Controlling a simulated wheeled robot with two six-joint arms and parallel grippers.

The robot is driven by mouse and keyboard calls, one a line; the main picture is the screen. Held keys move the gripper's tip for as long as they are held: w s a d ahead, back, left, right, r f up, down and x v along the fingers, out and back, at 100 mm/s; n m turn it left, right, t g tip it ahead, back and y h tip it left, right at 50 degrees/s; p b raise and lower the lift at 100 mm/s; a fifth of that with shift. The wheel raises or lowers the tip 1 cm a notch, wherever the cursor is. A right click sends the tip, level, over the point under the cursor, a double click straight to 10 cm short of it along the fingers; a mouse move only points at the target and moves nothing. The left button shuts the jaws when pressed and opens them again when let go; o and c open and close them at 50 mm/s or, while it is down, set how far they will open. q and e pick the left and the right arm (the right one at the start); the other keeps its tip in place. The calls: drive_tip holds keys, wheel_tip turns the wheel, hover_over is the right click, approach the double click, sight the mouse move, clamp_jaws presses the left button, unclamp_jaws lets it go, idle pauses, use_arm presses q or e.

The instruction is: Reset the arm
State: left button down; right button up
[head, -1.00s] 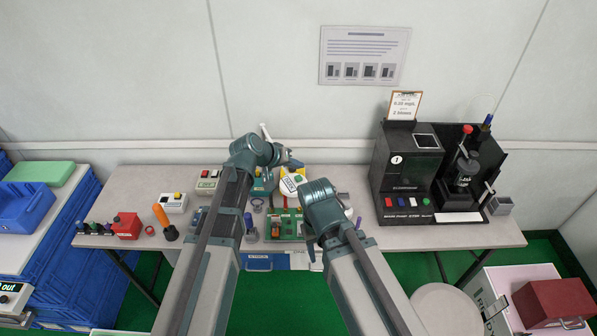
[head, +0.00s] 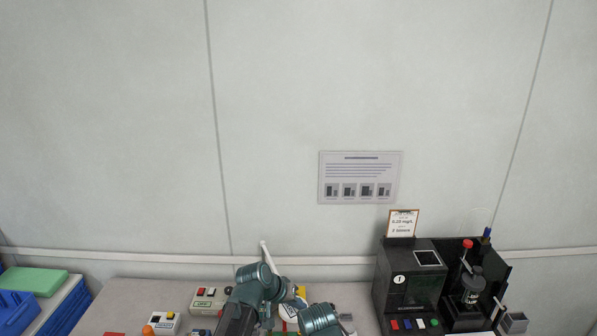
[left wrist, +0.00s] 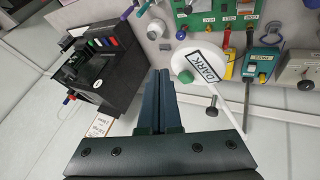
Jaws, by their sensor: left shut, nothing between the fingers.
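My left arm (head: 262,284) reaches up from the bottom middle of the head view, its wrist over the back of the bench. In the left wrist view my left gripper (left wrist: 161,76) is shut, its two dark fingers together with nothing between them. It points over the bench, beside a round white PARK piece (left wrist: 204,64) with a green button. I cannot tell how far above the bench the fingers are.
A black test machine (head: 408,283) stands right of my arms. In the left wrist view, a teal tester (left wrist: 261,62) and a green board (left wrist: 214,14) lie near the PARK piece. The wall rises behind.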

use_arm(q)
drive_tip(key=s+a+f+m+g+y+b, duration=0.1)
drive_tip(key=s+a+f+g+y, duration=0.1)
drive_tip(key=s, duration=0.8)
drive_tip(key=s+a+f+m+g+y+b, duration=0.1)
drive_tip(key=s+a+f+y, duration=0.3)
drive_tip(key=s, duration=0.6)
wheel_tip(320, 180, down, 2)
drive_tip(key=shift+g+y+b, duration=0.6)
drive_tip(key=shift+g, duration=0.3)
